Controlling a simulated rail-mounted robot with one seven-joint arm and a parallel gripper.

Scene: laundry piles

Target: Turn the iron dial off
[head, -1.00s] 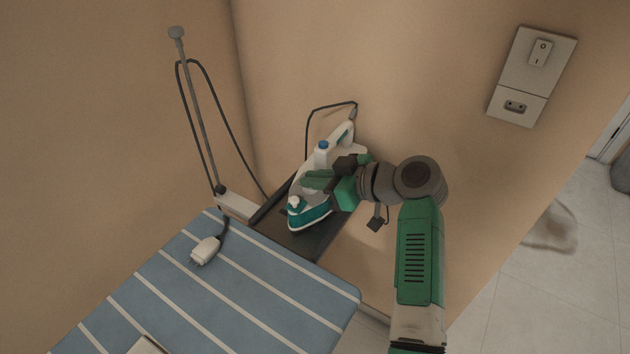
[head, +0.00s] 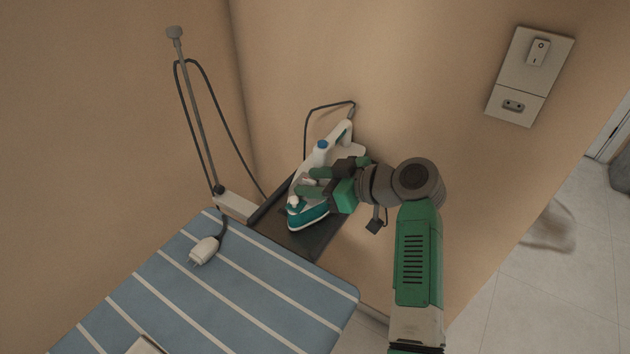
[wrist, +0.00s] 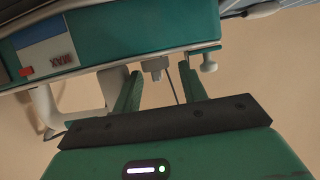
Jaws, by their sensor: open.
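The white and teal iron (head: 309,216) sits tilted on a dark rest at the end of the ironing board, its white handle up and toward the wall. My gripper (head: 307,181) is at the iron's side, its two green fingers spread apart and empty. In the wrist view the iron's teal body (wrist: 150,28) fills the top, with a blue and white MAX label. My fingers (wrist: 160,84) stand open below it, with a small grey block (wrist: 154,66) appearing between them. I cannot tell whether that block is the dial, or whether the fingers touch the iron.
The striped ironing board (head: 216,304) lies at lower left with a white plug (head: 204,250) on it. A thin cord pole (head: 197,115) rises behind. A wall switch and socket panel (head: 530,75) is at upper right. Walls stand close behind the iron.

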